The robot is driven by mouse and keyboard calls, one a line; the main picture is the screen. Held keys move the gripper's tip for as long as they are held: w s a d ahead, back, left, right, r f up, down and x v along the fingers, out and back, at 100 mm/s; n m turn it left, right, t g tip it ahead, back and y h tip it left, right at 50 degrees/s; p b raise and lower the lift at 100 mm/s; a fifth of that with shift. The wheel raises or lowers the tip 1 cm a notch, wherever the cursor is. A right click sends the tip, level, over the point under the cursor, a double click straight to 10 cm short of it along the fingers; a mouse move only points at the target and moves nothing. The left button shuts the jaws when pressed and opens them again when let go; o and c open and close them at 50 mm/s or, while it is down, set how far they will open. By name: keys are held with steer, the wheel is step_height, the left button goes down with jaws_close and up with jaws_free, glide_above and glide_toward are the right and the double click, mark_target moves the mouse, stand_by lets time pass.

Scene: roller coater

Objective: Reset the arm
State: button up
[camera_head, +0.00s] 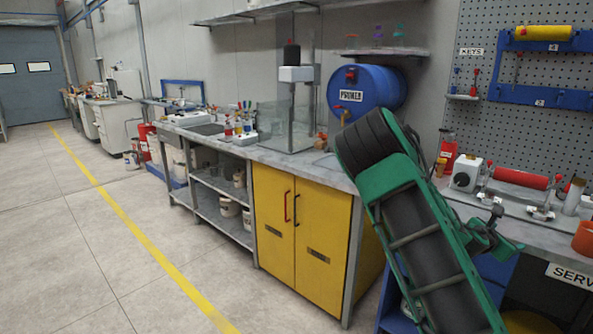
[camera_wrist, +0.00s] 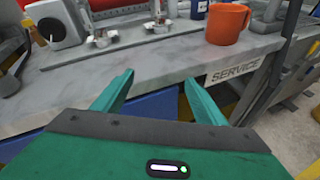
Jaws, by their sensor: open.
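My arm (camera_head: 418,232) shows green and black in the head view, raised in front of the workbench. My gripper (camera_wrist: 158,98) shows in the wrist view with its two green fingers spread apart and nothing between them. It also shows in the head view as the small dark and green end at the right of the arm (camera_head: 497,232). In the wrist view the fingers are over the front edge of the grey bench top (camera_wrist: 150,66), near the SERVICE label (camera_wrist: 236,69). Whether the fingers touch the bench cannot be told.
An orange mug (camera_wrist: 227,24) stands on the bench near the fingers. A red roller (camera_head: 521,178) on a stand and a white box with a knob (camera_head: 466,174) stand behind my gripper. A blue PRIMER drum (camera_head: 366,88) and yellow cabinet (camera_head: 300,225) are at centre. The floor at left is clear.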

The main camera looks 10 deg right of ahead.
steer(key=s+a+f+m+g+y, duration=0.45)
steer(key=s+a+m+y, duration=0.35)
steer(key=s+m, duration=0.6)
steer(key=s+a+r+m+y, duration=0.2)
steer(key=s+a+r+m, duration=0.2)
steer(key=s+a, duration=0.5)
steer(key=s+a+r+m+y, duration=0.3)
steer(key=s+a+r+m, duration=0.2)
steer(key=a, duration=0.8)
steer(key=s+m+g, duration=0.1)
steer(key=s+m, duration=0.2)
steer(key=s, duration=0.1)
steer(key=shift+s+a+y, duration=0.25)
steer(key=shift+s+y, duration=0.05)
steer(key=shift+s, duration=0.05)
steer(key=shift+w+f, duration=0.25)
steer(key=shift+w, duration=0.4)
steer(key=shift+c, duration=0.6)
